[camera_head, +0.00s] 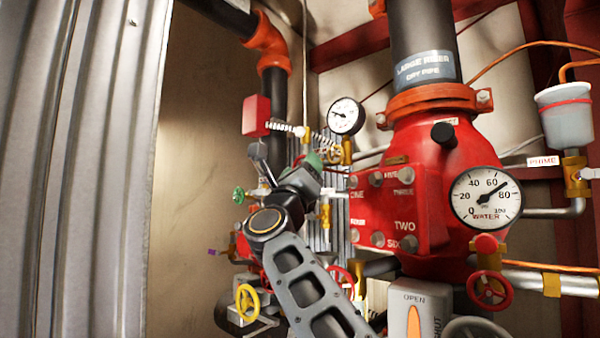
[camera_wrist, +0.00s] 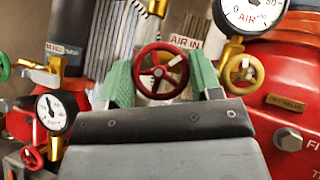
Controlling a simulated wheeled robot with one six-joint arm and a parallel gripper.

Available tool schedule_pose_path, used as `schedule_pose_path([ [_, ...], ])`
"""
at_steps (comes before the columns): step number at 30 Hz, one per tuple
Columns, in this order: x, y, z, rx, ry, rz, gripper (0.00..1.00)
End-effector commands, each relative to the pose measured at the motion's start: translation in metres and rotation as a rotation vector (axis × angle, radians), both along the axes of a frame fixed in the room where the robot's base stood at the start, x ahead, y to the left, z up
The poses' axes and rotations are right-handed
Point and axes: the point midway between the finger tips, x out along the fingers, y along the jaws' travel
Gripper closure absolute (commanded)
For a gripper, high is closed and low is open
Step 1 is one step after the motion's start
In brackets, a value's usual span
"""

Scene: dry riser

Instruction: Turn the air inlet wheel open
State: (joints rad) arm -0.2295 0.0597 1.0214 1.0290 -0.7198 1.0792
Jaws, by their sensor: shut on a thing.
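The air inlet wheel (camera_wrist: 158,72) is a small red handwheel in the wrist view, below a white "AIR IN" label (camera_wrist: 186,42). My gripper (camera_wrist: 162,75) has its green fingers on the left and right sides of the wheel, shut on its rim. In the head view my gripper (camera_head: 314,164) is at the pipework left of the red valve body, and the air inlet wheel is hidden there. How far the wheel is turned cannot be told.
An air gauge (camera_head: 346,116) and a yellow handwheel (camera_wrist: 242,73) are close to my gripper. The red valve body (camera_head: 432,165) with a water gauge (camera_head: 487,198) stands to the right. Corrugated metal (camera_head: 75,160) fills the left. Other handwheels and pipes crowd the space below.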

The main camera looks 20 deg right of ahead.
Motion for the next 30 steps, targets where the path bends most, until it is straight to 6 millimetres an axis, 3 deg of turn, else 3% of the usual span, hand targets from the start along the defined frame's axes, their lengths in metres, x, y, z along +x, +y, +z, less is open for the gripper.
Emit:
schedule_pose_path([
  [9,-0.0016,-0.0019,0.0028,-0.158,0.245,0.002,0.65],
  [30,-0.0028,-0.0026,0.0042,-0.420,0.632,0.000,0.65],
])
